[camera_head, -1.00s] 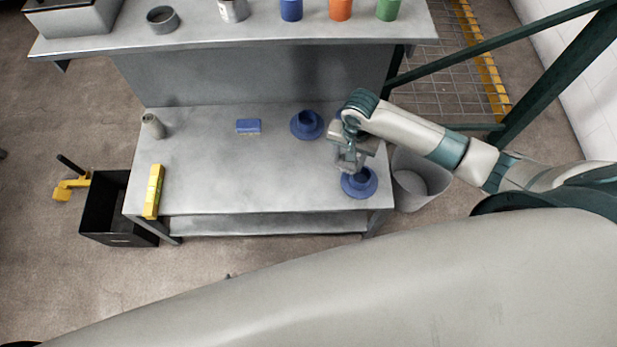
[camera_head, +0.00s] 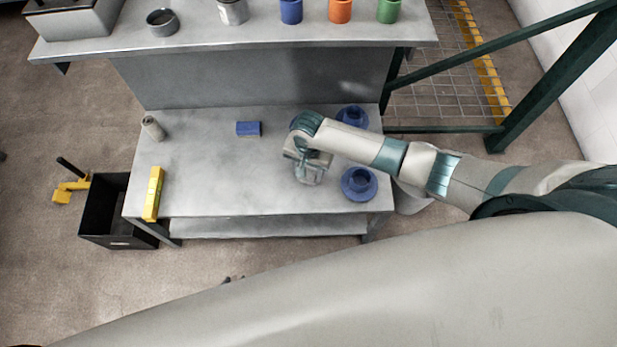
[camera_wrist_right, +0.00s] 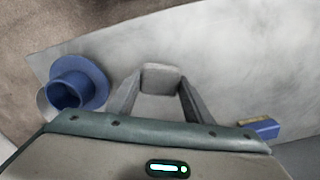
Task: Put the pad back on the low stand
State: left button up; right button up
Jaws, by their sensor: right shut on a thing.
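My right gripper (camera_head: 310,172) hangs over the middle right of the metal bench and is shut on a grey block-like piece, which I take as the pad. In the right wrist view this grey pad (camera_wrist_right: 160,78) sits between the two fingers of the gripper (camera_wrist_right: 160,98). Blue round flanged stands are on the bench: one at front right (camera_head: 359,184), one at back right (camera_head: 352,117), and one mostly hidden behind my right wrist. The front right stand also shows in the wrist view (camera_wrist_right: 88,80). I cannot tell which stand is the low one. My left gripper is not in view.
A blue block (camera_head: 248,129), a grey cylinder (camera_head: 152,128) and a yellow bar (camera_head: 153,194) are on the bench (camera_head: 210,175). A raised shelf (camera_head: 270,36) with cups crosses the back. A black bin (camera_head: 108,215) stands left, a pale bucket (camera_head: 412,198) right.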

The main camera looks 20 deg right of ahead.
aim_at(308, 178)
jog(key=shift+f, duration=0.1)
jog(key=shift+f, duration=1.9)
jog(key=o, duration=0.9)
jog(key=shift+o, duration=0.2)
jog(key=shift+r, duration=0.15)
notch_tip(308, 178, up, 12)
jog(key=shift+f, duration=0.1)
